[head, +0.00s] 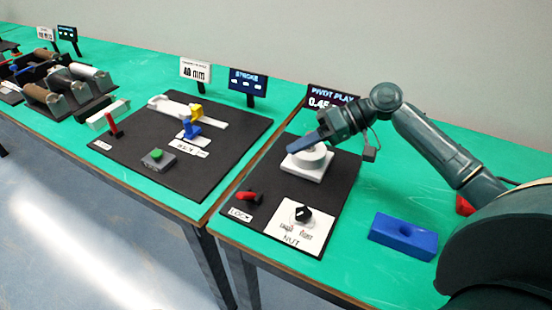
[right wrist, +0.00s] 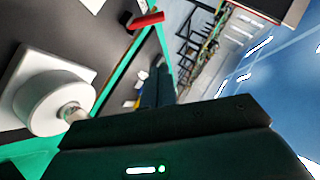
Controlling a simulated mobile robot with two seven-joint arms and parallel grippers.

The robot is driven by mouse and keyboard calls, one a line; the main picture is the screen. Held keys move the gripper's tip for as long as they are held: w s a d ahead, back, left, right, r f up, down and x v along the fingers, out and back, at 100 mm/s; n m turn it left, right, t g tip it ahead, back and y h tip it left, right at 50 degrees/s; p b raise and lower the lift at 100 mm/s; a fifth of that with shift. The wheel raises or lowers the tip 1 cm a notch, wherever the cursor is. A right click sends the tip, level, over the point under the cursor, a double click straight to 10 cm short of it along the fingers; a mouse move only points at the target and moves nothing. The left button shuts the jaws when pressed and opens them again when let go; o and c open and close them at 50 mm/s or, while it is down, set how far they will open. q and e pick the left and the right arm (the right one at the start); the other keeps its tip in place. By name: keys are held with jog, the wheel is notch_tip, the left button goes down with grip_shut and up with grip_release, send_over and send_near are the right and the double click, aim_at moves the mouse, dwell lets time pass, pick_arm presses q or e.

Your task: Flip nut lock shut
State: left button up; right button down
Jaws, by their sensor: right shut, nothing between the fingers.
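The lock is a small red lever (head: 248,196) on a black base, beside a LOCK label (head: 240,214) at the front left of the near black board (head: 330,190). In the right wrist view the red lever (right wrist: 148,20) shows at the top. The NUT panel (head: 312,238) with a black knob (head: 303,213) lies to its right. My right gripper (head: 291,148) is shut and empty, over the left side of the white round pivot unit (head: 310,170), behind and apart from the lever. Its fingers (right wrist: 157,85) also show in the right wrist view. My left gripper is out of view.
A PIVOT PLAY display (head: 330,97) stands behind the pivot unit, partly hidden by my arm. A blue block (head: 403,236) lies right of the board. Another black board (head: 185,165) with a slide and green button lies left. The table's front edge is close to the lever.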

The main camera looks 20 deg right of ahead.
aim_at(247, 196)
jog(key=x, duration=0.3)
jog(key=s+p+x, duration=0.1)
jog(key=x, duration=0.3)
jog(key=s+f+p+x, duration=0.1)
jog(key=x, duration=0.3)
jog(key=shift+s+a, duration=0.1)
jog(key=shift+a, duration=0.1)
jog(key=shift+s+a+f, duration=0.1)
jog(key=shift+a+f, duration=0.1)
jog(key=shift+f, duration=0.05)
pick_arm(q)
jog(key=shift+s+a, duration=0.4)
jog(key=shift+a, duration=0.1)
pick_arm(e)
jog(key=shift+s+a+f, duration=0.1)
jog(key=shift+f, duration=0.15)
